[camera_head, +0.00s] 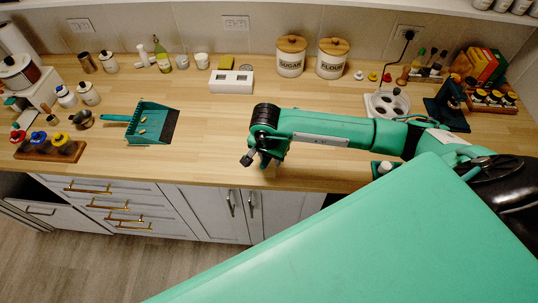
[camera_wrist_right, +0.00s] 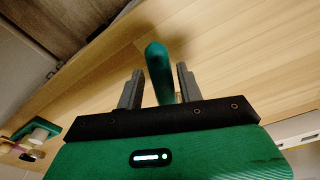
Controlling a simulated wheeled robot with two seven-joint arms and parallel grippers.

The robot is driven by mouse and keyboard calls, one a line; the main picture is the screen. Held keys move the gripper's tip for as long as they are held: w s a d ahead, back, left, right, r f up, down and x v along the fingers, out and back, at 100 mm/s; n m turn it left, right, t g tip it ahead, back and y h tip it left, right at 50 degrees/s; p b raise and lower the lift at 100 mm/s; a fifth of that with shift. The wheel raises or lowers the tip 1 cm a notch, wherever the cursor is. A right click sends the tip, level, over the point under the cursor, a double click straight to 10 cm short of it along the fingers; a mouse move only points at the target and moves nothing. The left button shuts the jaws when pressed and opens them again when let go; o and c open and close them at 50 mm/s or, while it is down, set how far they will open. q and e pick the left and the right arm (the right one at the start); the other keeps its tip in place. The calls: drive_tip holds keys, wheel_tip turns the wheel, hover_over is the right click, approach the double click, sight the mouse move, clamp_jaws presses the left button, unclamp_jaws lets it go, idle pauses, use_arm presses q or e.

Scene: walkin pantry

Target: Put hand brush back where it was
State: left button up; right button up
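The hand brush shows in the right wrist view as a green rounded handle (camera_wrist_right: 158,68) over the wooden counter; its bristles are not visible. My right gripper (camera_wrist_right: 158,88) has its two grey fingers apart, one on each side of the handle, with narrow gaps visible. In the head view my right gripper (camera_head: 258,160) is low over the counter's front middle, and I cannot make out the brush clearly there. A green dustpan (camera_head: 150,122) with several small yellowish bits lies to its left on the counter. My left gripper is not in view.
The wooden counter (camera_head: 215,150) is clear between dustpan and right gripper. Behind are a white block (camera_head: 231,82), a sugar canister (camera_head: 291,57) and a flour canister (camera_head: 332,58). A wooden rack of colored-lid jars (camera_head: 48,147) stands at left. Drawers (camera_head: 115,205) are below.

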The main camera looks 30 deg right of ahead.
drive_tip(key=shift+w+d, duration=0.1)
drive_tip(key=shift+w, duration=0.1)
drive_tip(key=shift+r+p, duration=0.75)
drive_tip(key=shift+p, duration=0.05)
drive_tip(key=shift+r, duration=0.3)
wheel_tip(320, 180, up, 11)
drive_tip(key=a+b, duration=0.1)
drive_tip(key=b, duration=0.4)
drive_tip(key=shift+s+a+r, duration=0.15)
drive_tip(key=shift+s+r, duration=0.05)
drive_tip(key=shift+s, duration=0.25)
